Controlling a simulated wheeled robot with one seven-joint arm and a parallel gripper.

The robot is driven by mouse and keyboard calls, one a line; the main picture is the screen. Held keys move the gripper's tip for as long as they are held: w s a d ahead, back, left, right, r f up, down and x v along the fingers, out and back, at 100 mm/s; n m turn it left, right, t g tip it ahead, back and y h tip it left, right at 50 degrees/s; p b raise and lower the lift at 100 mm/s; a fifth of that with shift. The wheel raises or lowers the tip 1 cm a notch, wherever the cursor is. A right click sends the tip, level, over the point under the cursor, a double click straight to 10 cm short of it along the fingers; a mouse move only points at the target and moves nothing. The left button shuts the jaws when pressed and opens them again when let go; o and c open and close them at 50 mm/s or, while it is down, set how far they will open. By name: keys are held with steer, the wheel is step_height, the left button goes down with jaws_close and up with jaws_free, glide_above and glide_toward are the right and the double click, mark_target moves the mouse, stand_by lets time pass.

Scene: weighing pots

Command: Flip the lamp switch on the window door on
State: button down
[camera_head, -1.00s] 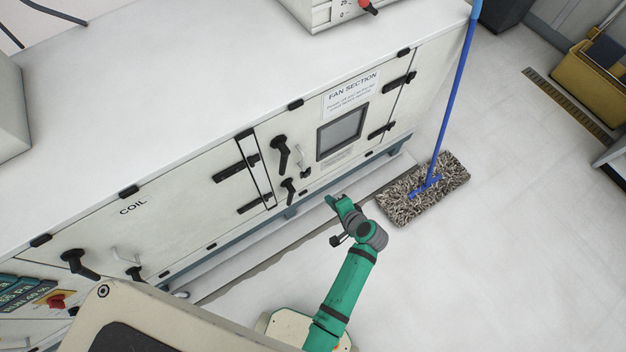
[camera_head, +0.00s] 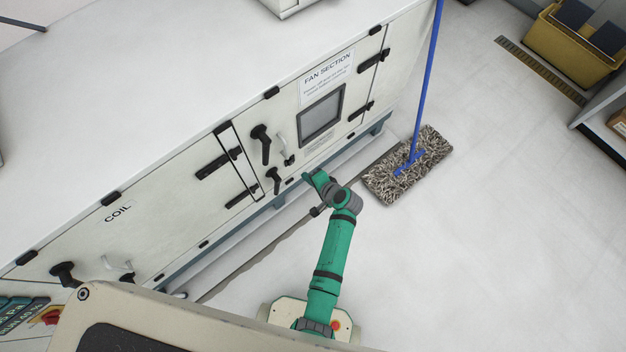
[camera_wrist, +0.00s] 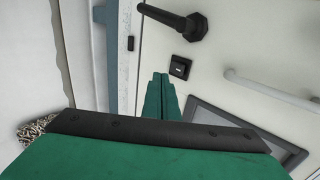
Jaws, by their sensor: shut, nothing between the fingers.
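The window door (camera_head: 350,92) is the pale panel marked FAN SECTION, with a dark window (camera_head: 320,115). In the wrist view a small black switch (camera_wrist: 180,67) sits on this door, close to a black lever handle (camera_wrist: 180,25). My gripper (camera_head: 308,178) is in front of the door's lower part in the head view. In the wrist view its green fingers (camera_wrist: 161,78) are together and empty. Their tips are just below and left of the switch in the picture. I cannot tell whether they touch the door.
A white bar handle (camera_wrist: 270,90) and the window frame (camera_wrist: 235,125) are close on the right in the wrist view. A mop (camera_head: 408,168) with a blue pole stands right of my arm. The floor on the right is mostly clear.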

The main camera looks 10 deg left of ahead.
mark_target(291, 162)
steer(key=w+a+f, duration=0.1)
steer(key=w+a, duration=0.2)
steer(key=a, duration=0.2)
steer(key=shift+w+f, duration=0.15)
steer(key=shift+w, duration=0.25)
steer(key=shift+w+a+h, duration=0.2)
steer(key=shift+a+h, duration=0.1)
steer(key=shift+h, duration=0.1)
steer(key=shift+r, duration=0.3)
steer(key=shift+r, duration=0.7)
